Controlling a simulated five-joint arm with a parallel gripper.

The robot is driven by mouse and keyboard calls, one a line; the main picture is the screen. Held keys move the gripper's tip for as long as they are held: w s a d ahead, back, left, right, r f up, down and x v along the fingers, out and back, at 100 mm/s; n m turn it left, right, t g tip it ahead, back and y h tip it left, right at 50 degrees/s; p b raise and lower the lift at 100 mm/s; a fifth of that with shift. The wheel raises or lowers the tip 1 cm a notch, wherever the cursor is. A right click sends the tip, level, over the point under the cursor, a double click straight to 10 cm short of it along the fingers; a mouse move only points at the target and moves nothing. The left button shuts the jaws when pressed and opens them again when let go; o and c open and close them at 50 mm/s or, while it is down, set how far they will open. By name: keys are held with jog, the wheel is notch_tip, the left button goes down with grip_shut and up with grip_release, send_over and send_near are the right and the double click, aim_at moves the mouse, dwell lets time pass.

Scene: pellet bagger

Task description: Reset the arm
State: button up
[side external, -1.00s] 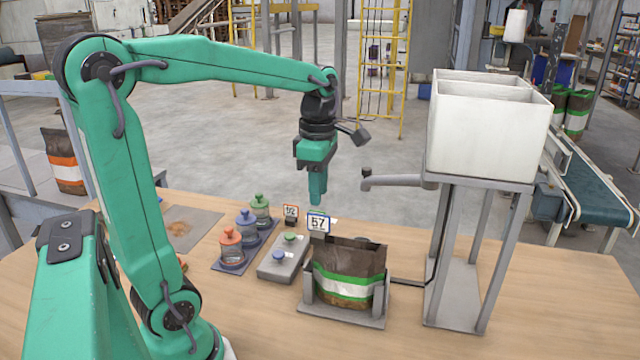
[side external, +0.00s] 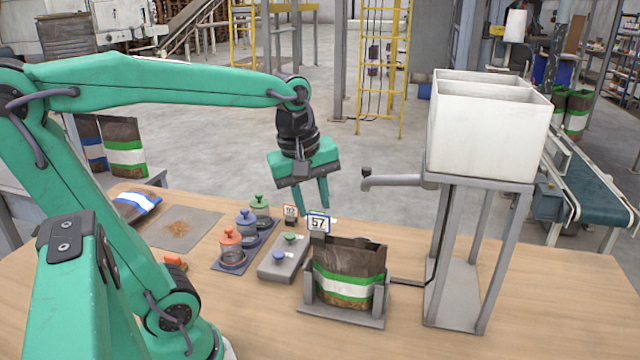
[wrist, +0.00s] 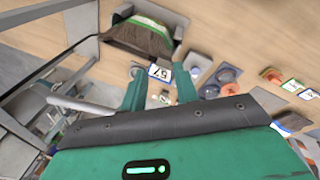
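My gripper (side external: 312,205) hangs above the back of the table, its two green fingers spread apart with nothing between them. In the wrist view my gripper (wrist: 160,92) also shows its fingers apart and empty. Below and to its right, a brown bag with a green and white band (side external: 345,287) stands upright and open in a grey holder (side external: 340,317). A sign reading 57 (side external: 318,223) stands just behind the bag, below the fingertips.
A white two-part hopper (side external: 487,135) with a spout (side external: 400,182) stands on a grey stand to the right. Several lidded jars (side external: 247,222) and a button box (side external: 284,257) stand left of the bag. A blue-banded bag (side external: 134,203) lies at the left.

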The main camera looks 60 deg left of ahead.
jog(key=s+d+f+m+t, duration=0.2)
jog(key=s+d+m+t, duration=0.1)
jog(key=m, duration=1.2)
jog(key=shift+s+d+m, duration=0.4)
jog(key=shift+s+d, duration=0.3)
jog(key=shift+s, duration=0.4)
